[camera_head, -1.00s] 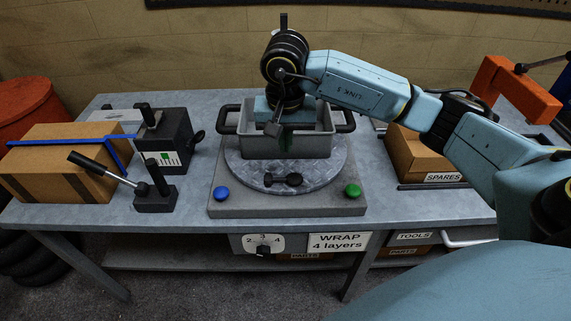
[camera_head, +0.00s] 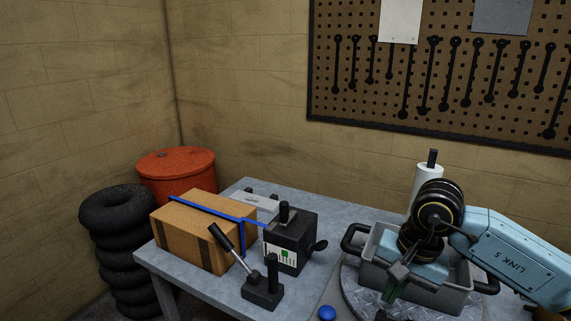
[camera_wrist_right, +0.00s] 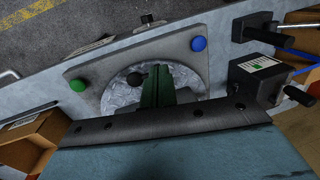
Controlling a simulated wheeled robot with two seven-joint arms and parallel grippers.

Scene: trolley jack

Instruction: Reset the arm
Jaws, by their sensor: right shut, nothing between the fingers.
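My right arm (camera_head: 510,262) comes in from the right, light blue with black joints. My right gripper (camera_head: 394,284) hangs down over the grey tote (camera_head: 447,299) with black handles, on the round metal turntable (camera_head: 352,299). The gripper's dark green fingers are closed together and hold nothing. In the right wrist view the closed fingers (camera_wrist_right: 158,92) stand in front of the turntable (camera_wrist_right: 190,79). Whether they touch the tote cannot be told. My left gripper is not in view.
A strapped cardboard box (camera_head: 178,236), a black device with a crank (camera_head: 291,243) and a lever tool (camera_head: 262,288) stand left of the tote. A white roll (camera_head: 426,185) stands behind it. A blue button (camera_head: 327,313) and a green button (camera_wrist_right: 77,85) flank the turntable.

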